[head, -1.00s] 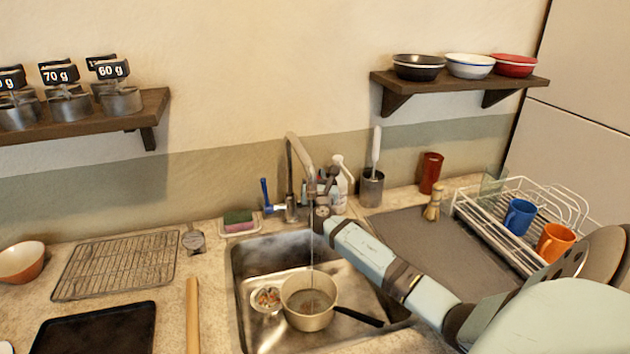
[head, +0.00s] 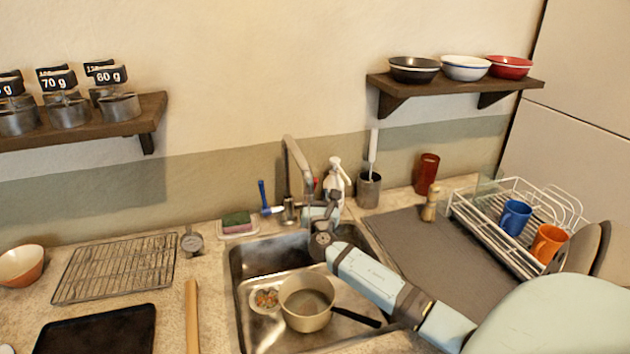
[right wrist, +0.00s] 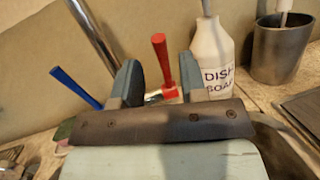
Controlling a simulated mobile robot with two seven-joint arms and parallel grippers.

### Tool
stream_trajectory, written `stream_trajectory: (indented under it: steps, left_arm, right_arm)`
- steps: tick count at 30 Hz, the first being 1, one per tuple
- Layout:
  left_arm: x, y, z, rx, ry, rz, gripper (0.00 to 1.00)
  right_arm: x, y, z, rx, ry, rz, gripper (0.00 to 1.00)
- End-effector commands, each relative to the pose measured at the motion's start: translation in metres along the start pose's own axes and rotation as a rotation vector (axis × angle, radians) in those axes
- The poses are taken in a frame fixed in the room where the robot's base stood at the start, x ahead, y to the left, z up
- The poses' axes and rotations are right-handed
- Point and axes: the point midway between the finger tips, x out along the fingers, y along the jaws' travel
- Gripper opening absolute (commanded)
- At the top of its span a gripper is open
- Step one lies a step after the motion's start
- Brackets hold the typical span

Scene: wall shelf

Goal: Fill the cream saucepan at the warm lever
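The cream saucepan (head: 307,303) sits in the sink with its dark handle to the lower right. Its inside shows a greyish-brown surface, and the water level is hard to judge. The tap spout (head: 298,160) is above it, with no stream visible. The warm lever is the red one, upright in the right wrist view (right wrist: 160,62); only a bit of red shows in the head view. My right gripper (right wrist: 160,82) is open, its fingers apart on either side of the red lever, with gaps visible. The blue lever (right wrist: 75,88) leans left, outside the fingers. My left gripper is not in view.
A small dish with scraps (head: 265,299) lies beside the pan in the sink (head: 240,325). A soap bottle (head: 338,180) and a utensil pot (head: 368,190) stand right of the tap. A sponge (head: 237,222) lies to its left. A dish rack (head: 480,225) is at right.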

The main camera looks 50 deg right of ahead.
Motion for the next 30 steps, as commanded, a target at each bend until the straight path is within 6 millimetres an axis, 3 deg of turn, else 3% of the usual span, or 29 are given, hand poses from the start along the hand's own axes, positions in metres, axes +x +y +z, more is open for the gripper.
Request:
stream_trajectory:
  steps: [3, 10, 30]
  left_arm:
    - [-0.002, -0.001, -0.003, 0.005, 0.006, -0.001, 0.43]
    - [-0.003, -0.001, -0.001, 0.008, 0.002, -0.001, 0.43]
    - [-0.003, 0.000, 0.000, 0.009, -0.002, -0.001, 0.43]
  right_arm:
    - [-0.028, 0.000, 0.000, 0.001, 0.003, 0.001, 0.39]
    - [-0.060, 0.000, 0.000, 0.001, 0.001, 0.000, 0.39]
    - [-0.066, 0.000, 0.000, 0.000, -0.001, 0.000, 0.39]
